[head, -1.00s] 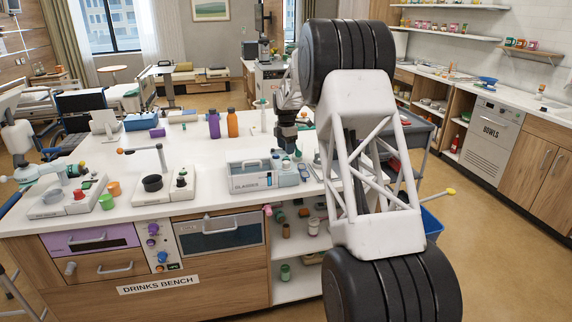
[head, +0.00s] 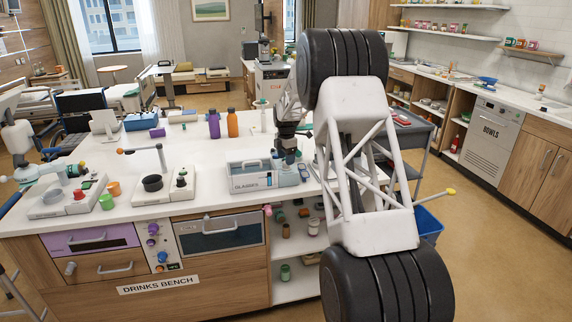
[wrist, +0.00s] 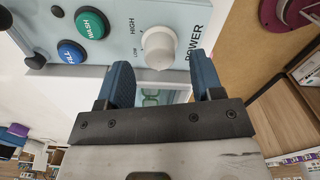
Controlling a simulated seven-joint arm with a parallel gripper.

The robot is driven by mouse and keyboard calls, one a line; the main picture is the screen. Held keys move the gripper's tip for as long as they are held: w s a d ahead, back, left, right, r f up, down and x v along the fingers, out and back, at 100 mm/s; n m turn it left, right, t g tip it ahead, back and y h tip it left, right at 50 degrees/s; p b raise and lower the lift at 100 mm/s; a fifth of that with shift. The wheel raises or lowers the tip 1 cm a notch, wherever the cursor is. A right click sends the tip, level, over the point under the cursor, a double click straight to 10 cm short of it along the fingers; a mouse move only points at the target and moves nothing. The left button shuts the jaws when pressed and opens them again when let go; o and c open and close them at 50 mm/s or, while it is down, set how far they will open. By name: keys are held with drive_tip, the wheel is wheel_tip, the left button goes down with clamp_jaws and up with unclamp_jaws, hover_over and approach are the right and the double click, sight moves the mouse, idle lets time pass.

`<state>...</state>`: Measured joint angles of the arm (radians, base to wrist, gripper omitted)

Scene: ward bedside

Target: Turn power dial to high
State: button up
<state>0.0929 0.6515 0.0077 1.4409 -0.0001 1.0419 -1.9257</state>
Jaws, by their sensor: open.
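The white power dial (wrist: 159,47) sticks out from a pale blue panel (wrist: 105,12) in the wrist view. POWER is printed beside it, with HIGH and LOW marks on its other side. I cannot clearly tell which mark it points to. My gripper (wrist: 162,74) is open, its two blue fingers on either side of the dial's line, with the dial just beyond the tips. I see no contact. In the head view my gripper (head: 289,160) is small and partly hidden, at the right part of the box labelled GLASSES (head: 255,182); the dial cannot be made out there.
A green WASH button (wrist: 92,23) and a blue button (wrist: 71,52) sit on the same panel near the dial. On the white bench (head: 215,152) stand purple (head: 214,126) and orange bottles (head: 232,124), well behind the box. Open shelves lie below the bench's right end.

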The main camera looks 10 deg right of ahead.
drive_tip(key=shift+f, duration=1.55)
drive_tip(key=c, duration=0.9)
